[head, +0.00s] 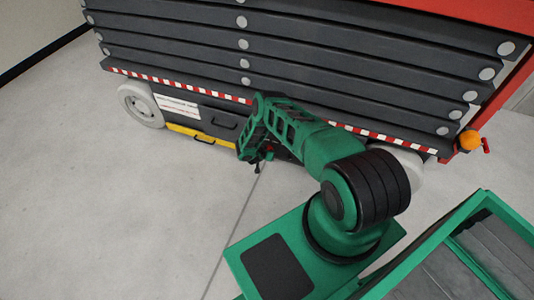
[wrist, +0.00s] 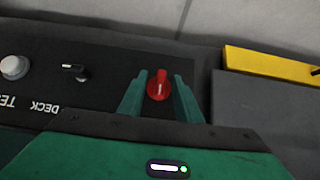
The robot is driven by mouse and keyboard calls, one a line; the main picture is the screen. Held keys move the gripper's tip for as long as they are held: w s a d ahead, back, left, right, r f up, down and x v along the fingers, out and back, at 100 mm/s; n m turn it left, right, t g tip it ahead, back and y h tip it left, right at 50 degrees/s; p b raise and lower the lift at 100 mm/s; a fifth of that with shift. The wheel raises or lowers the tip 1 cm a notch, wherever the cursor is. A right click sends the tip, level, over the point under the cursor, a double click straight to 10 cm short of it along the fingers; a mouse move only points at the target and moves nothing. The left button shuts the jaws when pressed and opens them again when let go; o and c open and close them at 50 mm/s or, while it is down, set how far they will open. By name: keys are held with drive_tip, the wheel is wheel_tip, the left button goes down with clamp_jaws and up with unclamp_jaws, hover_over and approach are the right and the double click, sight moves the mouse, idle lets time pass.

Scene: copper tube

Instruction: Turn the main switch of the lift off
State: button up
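The main switch is a red rotary knob (wrist: 158,86) with a pale line on it, set on the dark panel (wrist: 105,85) of the lift (head: 200,45). My gripper (wrist: 159,78) has one green finger on each side of the knob. The fingers are apart, with what looks like a small gap on either side of it; I cannot tell how deep the tips reach around it. In the head view my gripper (head: 262,160) is low at the lift's side, and my arm hides most of the panel there.
A yellow part (wrist: 270,65) is at the right. The lift has a white wheel (head: 140,105) and an orange lamp (head: 470,140). The floor in front is clear.

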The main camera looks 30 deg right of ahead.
drive_tip(key=shift+r, duration=0.15)
drive_tip(key=v, duration=1)
drive_tip(key=shift+a, duration=0.2)
drive_tip(key=shift+s+r, duration=0.1)
drive_tip(key=shift+r, duration=0.05)
